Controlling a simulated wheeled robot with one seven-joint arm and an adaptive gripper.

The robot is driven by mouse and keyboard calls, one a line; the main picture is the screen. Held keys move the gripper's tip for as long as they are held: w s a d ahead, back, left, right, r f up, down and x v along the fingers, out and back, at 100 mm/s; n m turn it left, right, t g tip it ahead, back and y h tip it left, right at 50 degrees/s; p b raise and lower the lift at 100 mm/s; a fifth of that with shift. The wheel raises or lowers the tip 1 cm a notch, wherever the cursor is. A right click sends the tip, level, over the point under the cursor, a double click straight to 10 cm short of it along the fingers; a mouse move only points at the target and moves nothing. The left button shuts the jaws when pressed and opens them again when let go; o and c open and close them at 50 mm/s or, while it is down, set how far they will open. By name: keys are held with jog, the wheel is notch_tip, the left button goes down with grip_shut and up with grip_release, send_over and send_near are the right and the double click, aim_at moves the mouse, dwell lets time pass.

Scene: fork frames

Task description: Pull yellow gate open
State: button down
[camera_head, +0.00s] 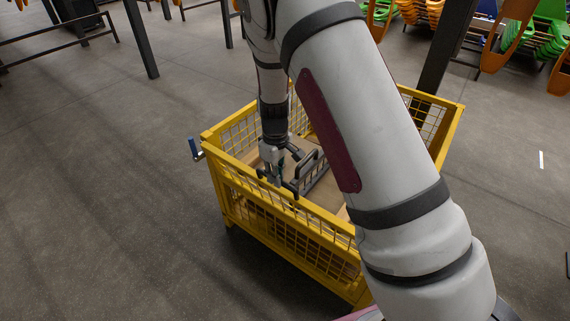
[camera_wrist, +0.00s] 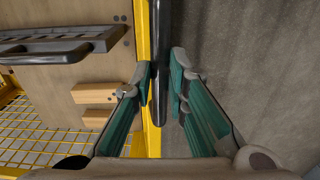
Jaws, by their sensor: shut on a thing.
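The yellow gate (camera_head: 262,207) is the near mesh side of a yellow metal crate. It looks upright, in line with the crate's corners. My gripper (camera_head: 277,187) reaches down to its top rail. In the wrist view, the gate's yellow rail (camera_wrist: 143,28) and a dark bar (camera_wrist: 161,55) beside it run between the fingers of my gripper (camera_wrist: 160,75). One finger is on the crate's inner side, the other on the floor side.
Inside the crate are wooden boards and a dark-handled item (camera_wrist: 60,48). Grey floor (camera_head: 110,200) is clear to the left. A dark post stands behind the crate, and stacked chairs (camera_head: 525,40) are at the back right.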

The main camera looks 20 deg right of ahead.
jog(key=s+a+f+t+h+p, duration=0.25)
jog(key=s+a+f, duration=0.55)
jog(key=a, duration=0.4)
jog(key=s+a+f+t+h+b, duration=0.1)
jog(key=s+a+f+h+b, duration=0.1)
jog(key=f, duration=0.3)
jog(key=s+a+f+t+h+b, duration=0.1)
jog(key=s+a+f+h+b, duration=0.1)
jog(key=f, duration=0.4)
jog(key=shift+s+a+f+b, duration=0.3)
jog(key=shift+s+a+b, duration=0.2)
jog(key=shift+a, duration=0.45)
jog(key=shift+t+h, duration=0.25)
jog(key=c, duration=1.6)
grip_release()
jog(key=shift+o, duration=0.2)
jog(key=v, duration=0.7)
jog(key=shift+r, duration=0.25)
